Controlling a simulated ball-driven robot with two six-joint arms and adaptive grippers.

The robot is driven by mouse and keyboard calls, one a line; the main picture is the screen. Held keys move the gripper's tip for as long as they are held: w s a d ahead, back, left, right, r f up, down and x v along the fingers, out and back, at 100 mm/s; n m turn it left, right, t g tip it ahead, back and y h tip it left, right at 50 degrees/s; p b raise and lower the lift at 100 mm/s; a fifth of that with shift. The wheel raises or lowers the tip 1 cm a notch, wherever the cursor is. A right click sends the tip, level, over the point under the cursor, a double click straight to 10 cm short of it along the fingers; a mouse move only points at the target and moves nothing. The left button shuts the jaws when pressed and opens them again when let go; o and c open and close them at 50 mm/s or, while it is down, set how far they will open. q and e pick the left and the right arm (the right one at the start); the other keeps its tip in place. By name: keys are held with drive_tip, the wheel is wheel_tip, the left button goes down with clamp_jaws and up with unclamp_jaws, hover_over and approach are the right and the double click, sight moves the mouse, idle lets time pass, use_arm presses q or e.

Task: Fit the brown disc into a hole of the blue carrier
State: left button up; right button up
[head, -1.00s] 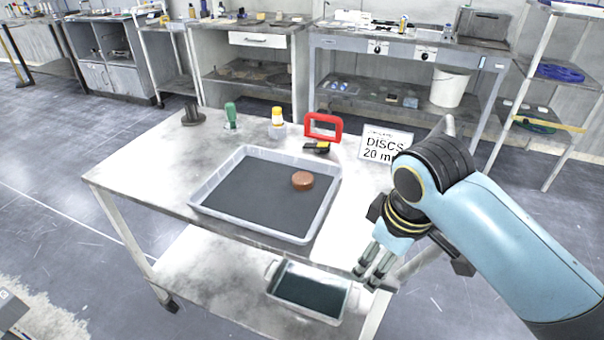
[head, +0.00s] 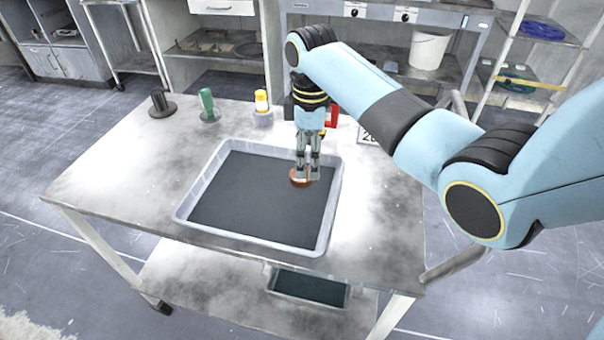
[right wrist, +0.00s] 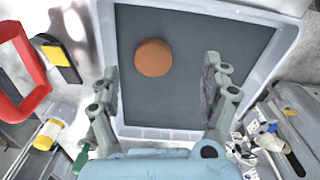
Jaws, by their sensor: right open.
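The brown disc (head: 299,178) lies flat on the dark mat in the grey tray (head: 183,208), near the tray's back right. In the head view my right gripper (head: 307,176) points straight down over the disc and partly covers it. In the right wrist view the right gripper (right wrist: 157,88) is open, its fingers wide apart. The disc (right wrist: 153,58) shows whole there, beyond the fingertips and left of the middle between them, with nothing gripping it. My left gripper is not in view. The blue carrier is not in view.
Behind the tray stand a dark spool (head: 161,103), a green-handled tool (head: 207,104), a yellow-capped bottle (head: 262,102) and a red frame (head: 333,115), partly hidden by my arm. The table top left of the tray is clear.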

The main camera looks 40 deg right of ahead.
drive_tip(key=shift+w+a+f, duration=0.2)
drive_tip(key=shift+w+f, duration=0.55)
drive_tip(key=shift+f, duration=0.3)
wheel_tip(320, 180, down, 4)
drive_tip(key=shift+w+r, duration=0.1)
drive_tip(key=shift+r, duration=0.05)
drive_tip(key=shift+f, duration=0.4)
drive_tip(key=shift+w, duration=0.1)
drive_tip(key=shift+c, duration=3.6)
drive_tip(key=c, duration=0.4)
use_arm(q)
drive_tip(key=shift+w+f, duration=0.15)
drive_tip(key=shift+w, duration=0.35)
use_arm(e)
drive_tip(key=shift+c, duration=1)
